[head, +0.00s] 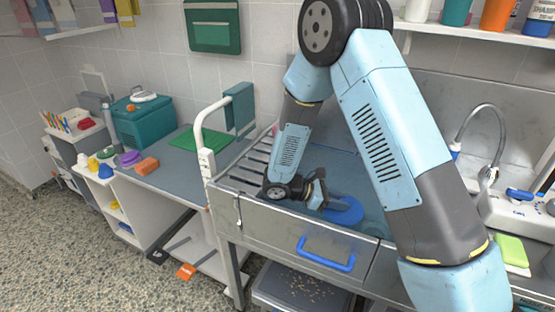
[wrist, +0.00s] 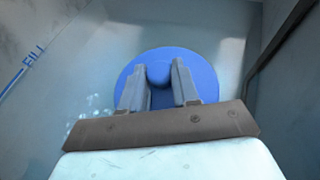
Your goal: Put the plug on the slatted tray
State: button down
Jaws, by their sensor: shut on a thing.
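The plug is a round blue disc with a raised knob, seen low in the tub in the head view (head: 347,212) and filling the middle of the wrist view (wrist: 203,67). My gripper (wrist: 158,78) has its two grey fingers on either side of the knob, shut on it. In the head view my gripper (head: 318,198) reaches down into the tub, and the wrist hides part of the plug. I cannot tell whether the disc touches the tub floor. The slatted tray (head: 250,170) is at the tub's left end, left of my gripper, and its visible slats are bare.
The metal tub (head: 300,226) has raised walls and a blue front handle (head: 326,254). A white grab rail (head: 199,135) with a teal pad stands at its left end. A faucet (head: 487,140) is at the right. A grey counter holds a teal box (head: 143,122) and small items.

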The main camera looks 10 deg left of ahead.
jog(key=s+a+r+n+t+y, duration=0.2)
jog(key=s+a+r+n+t, duration=0.15)
jog(key=a+r, duration=0.7)
jog(key=s+a+r+n+t+y, duration=0.25)
jog(key=a+r+n+t, duration=0.25)
jog(key=a+r, duration=0.55)
send_over(245, 176)
jog(key=f, duration=0.7)
jog(key=s+f, duration=0.1)
jog(key=f, duration=0.2)
jog(key=shift+d+f, duration=0.15)
jog(key=shift+f, duration=0.05)
jog(key=shift+w+a+f, duration=0.25)
jog(key=shift+w+f, duration=0.2)
jog(key=shift+f, duration=1.5)
